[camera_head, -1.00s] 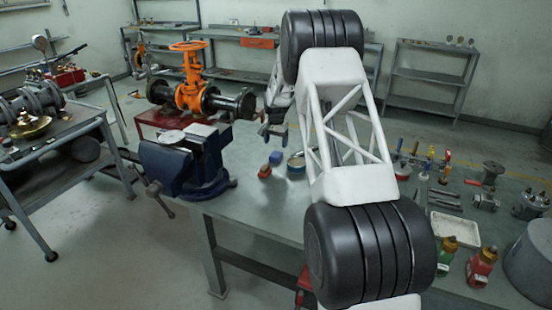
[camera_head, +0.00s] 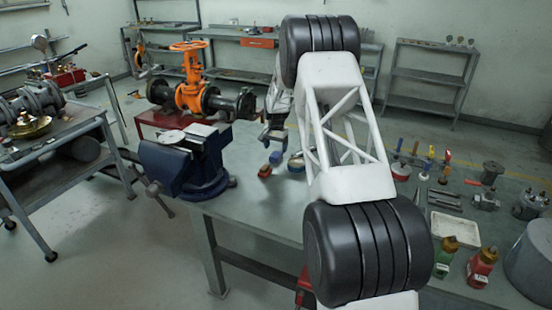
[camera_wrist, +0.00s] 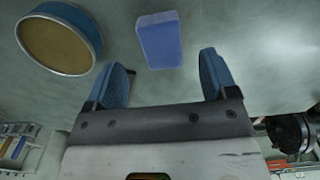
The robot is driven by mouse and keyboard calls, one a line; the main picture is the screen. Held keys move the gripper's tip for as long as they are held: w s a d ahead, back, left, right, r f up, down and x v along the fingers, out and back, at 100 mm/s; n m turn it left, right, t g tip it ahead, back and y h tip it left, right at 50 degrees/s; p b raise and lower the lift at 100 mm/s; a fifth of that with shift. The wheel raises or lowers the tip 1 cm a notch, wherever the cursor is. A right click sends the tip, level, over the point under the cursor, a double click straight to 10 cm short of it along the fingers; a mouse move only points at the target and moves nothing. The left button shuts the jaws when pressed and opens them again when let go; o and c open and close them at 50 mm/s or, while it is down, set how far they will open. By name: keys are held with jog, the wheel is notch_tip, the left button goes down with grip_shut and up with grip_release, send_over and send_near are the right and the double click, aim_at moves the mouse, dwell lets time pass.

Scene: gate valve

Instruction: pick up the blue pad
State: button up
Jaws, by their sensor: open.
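The blue pad (camera_head: 275,157) lies on the grey workbench (camera_head: 240,220), between the vise and the arm. In the wrist view the blue pad (camera_wrist: 160,40) is a small block just beyond the fingertips and roughly between their lines. My gripper (camera_head: 273,138) is just behind the pad in the head view. In the wrist view my gripper (camera_wrist: 168,72) is open, with two blue-faced fingers apart and nothing between them. The pad is apart from both fingers.
A round blue-sided tin (camera_wrist: 62,38) stands left of the pad in the wrist view. A reddish-brown block (camera_head: 265,171) lies close to the pad. A blue vise (camera_head: 185,165) and an orange-wheeled gate valve (camera_head: 190,90) stand left. Bottles (camera_head: 481,266) stand right.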

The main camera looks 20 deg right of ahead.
aim_at(275, 155)
jog(key=shift+a+f, duration=0.15)
jog(key=shift+f, duration=2.45)
jog(key=c, duration=1)
jog(key=shift+r, duration=0.75)
notch_tip(275, 155, up, 2)
jog(key=shift+r, duration=0.1)
jog(key=s+a, duration=0.1)
jog(key=s, duration=0.4)
jog(key=s+a+r, duration=0.1)
jog(key=s, duration=0.4)
jog(key=s+a, duration=0.1)
jog(key=s, duration=0.4)
jog(key=shift+s+a+r, duration=0.15)
jog(key=shift+s, duration=0.25)
